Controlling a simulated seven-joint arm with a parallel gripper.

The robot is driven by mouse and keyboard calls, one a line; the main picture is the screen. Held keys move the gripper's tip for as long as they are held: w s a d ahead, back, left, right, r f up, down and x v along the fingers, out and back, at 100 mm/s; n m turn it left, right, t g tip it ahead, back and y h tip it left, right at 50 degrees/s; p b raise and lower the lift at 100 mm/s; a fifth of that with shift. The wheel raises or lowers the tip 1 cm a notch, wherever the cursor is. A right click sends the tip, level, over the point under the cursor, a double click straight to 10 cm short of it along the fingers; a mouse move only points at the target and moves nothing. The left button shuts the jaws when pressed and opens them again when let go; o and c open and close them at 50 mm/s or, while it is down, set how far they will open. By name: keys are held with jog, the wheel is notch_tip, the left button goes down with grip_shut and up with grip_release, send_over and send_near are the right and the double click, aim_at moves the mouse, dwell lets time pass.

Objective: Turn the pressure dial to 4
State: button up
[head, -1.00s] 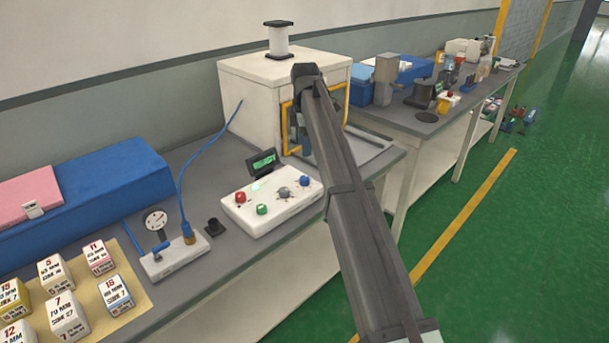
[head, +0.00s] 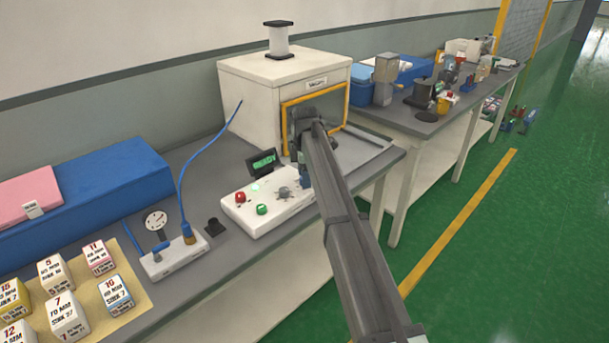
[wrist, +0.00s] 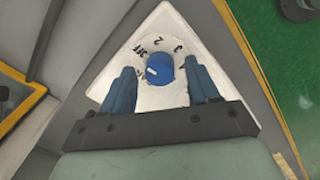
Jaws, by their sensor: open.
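A blue dial (wrist: 159,66) with a white pointer mark sits on the white control box (head: 248,218), ringed by printed numerals, some readable as 2 and 3. In the wrist view the pointer mark lies on its lower left part; I cannot tell which numeral it marks. My gripper (wrist: 160,76) is open, with one blue finger on each side of the dial and gaps showing between. In the head view my gripper (head: 303,172) is over the right end of the box and hides the dial.
The box also carries a red button (head: 240,197), a green button (head: 262,209), a grey knob (head: 284,192) and a display (head: 264,162) reading READY. A white chamber with a yellow-framed front (head: 262,98) stands close behind my gripper. A gauge block (head: 175,257) is left.

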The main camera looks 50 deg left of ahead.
jog(key=shift+c, duration=0.4)
jog(key=c, duration=1)
jog(key=shift+o, duration=0.2)
